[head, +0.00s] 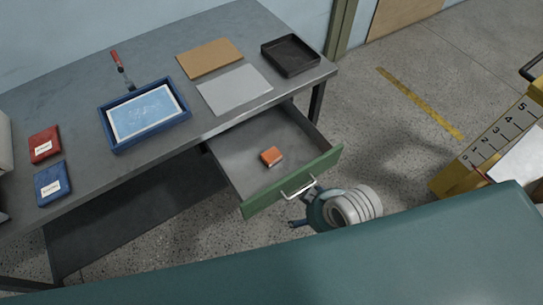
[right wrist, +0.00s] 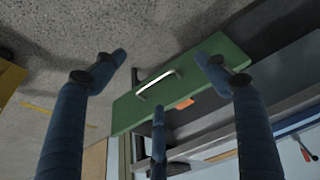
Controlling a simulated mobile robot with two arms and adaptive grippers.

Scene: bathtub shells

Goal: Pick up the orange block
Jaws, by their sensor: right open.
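The small orange block (head: 271,156) lies in the open drawer (head: 240,160) under the workbench, towards the drawer's green front. In the right wrist view part of the orange block (right wrist: 185,104) shows just past the green drawer front (right wrist: 190,82) and its pale handle (right wrist: 158,84). My right gripper (head: 303,207) is outside the drawer, by the handle, and partly hidden by my wrist. In the right wrist view its blue fingers (right wrist: 162,66) are spread wide with nothing between them. My left gripper is in neither view.
On the workbench (head: 75,112) are a blue tray (head: 150,146), red (head: 45,146) and blue (head: 53,185) packets, a brown sheet (head: 210,58), a grey sheet (head: 234,90), a black tray (head: 290,55) and a red-handled tool (head: 119,62). A yellow numbered unit (head: 490,140) stands right. Floor between is clear.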

